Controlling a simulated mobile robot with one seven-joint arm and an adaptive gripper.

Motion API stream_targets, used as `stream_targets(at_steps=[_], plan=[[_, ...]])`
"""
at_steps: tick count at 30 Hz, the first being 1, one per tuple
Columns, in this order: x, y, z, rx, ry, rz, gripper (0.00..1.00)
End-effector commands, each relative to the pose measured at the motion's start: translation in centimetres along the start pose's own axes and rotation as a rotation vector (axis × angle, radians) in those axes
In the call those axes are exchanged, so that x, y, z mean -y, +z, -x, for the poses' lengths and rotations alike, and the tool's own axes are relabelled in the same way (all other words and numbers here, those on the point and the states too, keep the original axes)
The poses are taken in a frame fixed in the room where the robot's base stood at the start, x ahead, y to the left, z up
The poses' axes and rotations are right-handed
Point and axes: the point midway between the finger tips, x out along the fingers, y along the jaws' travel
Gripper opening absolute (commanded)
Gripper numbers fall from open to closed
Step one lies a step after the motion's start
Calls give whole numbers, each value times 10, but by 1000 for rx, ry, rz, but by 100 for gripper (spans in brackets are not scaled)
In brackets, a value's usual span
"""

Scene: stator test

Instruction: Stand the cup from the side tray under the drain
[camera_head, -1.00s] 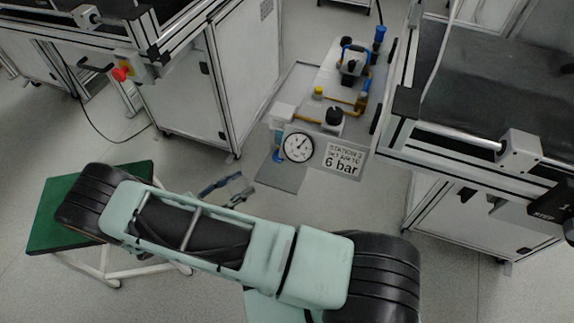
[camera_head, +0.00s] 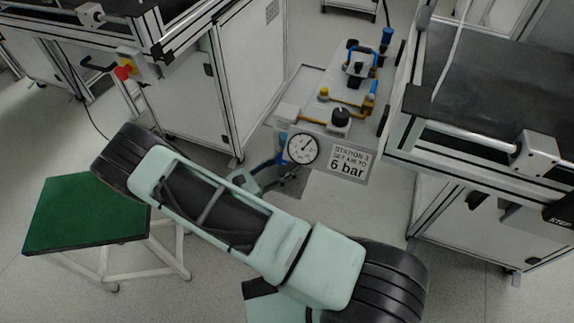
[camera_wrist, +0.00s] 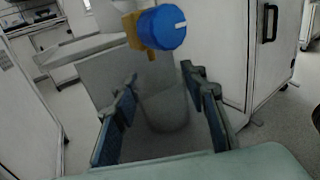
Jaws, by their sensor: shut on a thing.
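A clear, faint cup (camera_wrist: 165,108) is between the two blue-padded fingers of my gripper (camera_wrist: 165,112) in the wrist view. My gripper is shut on it. A brass drain outlet (camera_wrist: 151,54) with a blue knob (camera_wrist: 163,27) is just above and beyond the cup. Whether the cup touches the surface below, I cannot tell. In the head view my gripper (camera_head: 283,172) is beside the station's lower left, below the gauge, and the cup cannot be made out there. The green-topped side tray (camera_head: 85,215) at the left looks bare.
The station panel has a round gauge (camera_head: 303,148) and a "6 bar" sign (camera_head: 347,161). Valves with blue and yellow parts stand on its top. White cabinets flank it: one at left (camera_head: 215,95), a bench at right (camera_head: 465,130). A grey plate (camera_wrist: 110,75) lies behind the cup.

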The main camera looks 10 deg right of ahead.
Motion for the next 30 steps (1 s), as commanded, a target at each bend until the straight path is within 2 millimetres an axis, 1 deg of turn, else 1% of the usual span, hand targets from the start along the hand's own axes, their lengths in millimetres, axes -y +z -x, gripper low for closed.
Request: stream_targets(at_steps=[6, 10, 11, 15, 23, 26, 27, 30], plan=[[0, 1, 0, 2, -1, -2, 21], [0, -4, 0, 2, -1, -2, 21], [-1, -4, 0, 2, -1, -2, 41], [0, -2, 0, 2, -1, -2, 56], [0, -2, 0, 2, -1, -3, 57], [0, 1, 0, 2, -2, -3, 57], [-1, 2, 2, 1, 0, -3, 57], [-1, 2, 18, 0, 1, -5, 57]])
